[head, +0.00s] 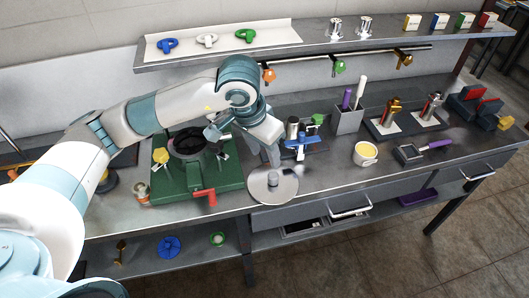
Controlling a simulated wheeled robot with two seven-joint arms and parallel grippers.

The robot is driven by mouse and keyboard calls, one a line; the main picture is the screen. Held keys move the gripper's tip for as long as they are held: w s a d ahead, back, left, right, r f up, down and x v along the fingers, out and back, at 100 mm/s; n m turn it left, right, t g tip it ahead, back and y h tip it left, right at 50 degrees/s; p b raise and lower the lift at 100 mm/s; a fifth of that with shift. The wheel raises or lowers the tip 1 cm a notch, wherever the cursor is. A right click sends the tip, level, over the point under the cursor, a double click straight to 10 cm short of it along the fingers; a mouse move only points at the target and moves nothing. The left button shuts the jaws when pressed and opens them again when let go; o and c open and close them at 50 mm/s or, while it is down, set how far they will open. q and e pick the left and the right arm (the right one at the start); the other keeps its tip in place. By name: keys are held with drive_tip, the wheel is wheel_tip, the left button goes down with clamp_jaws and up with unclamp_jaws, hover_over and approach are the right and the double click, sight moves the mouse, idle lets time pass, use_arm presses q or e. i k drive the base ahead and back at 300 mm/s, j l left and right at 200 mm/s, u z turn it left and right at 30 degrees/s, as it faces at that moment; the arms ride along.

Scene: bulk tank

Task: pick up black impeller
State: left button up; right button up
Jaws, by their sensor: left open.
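I cannot clearly make out a black impeller. A dark round object (107,184) lies partly hidden behind my left arm, and I cannot tell what it is. The tank fixture (228,172) is a green block with a dark round opening; what lies inside it is too dark to tell. My left gripper (272,165) is open and points down at the front of the bench, over or close to a silver disc (287,188); whether it touches the disc is unclear. A blue impeller-like wheel (168,247) lies on the lower shelf. My right gripper is out of view.
Right of the fixture stand a blue clamp (298,142), a grey holder (347,120) with handles, a yellow-rimmed cup (365,154) and a purple-handled tool (437,144). Above runs a shelf (310,40) with rings and boxes. The bench front between cup and disc is clear.

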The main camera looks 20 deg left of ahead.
sight(191, 145)
drive_tip(key=u, duration=1.2)
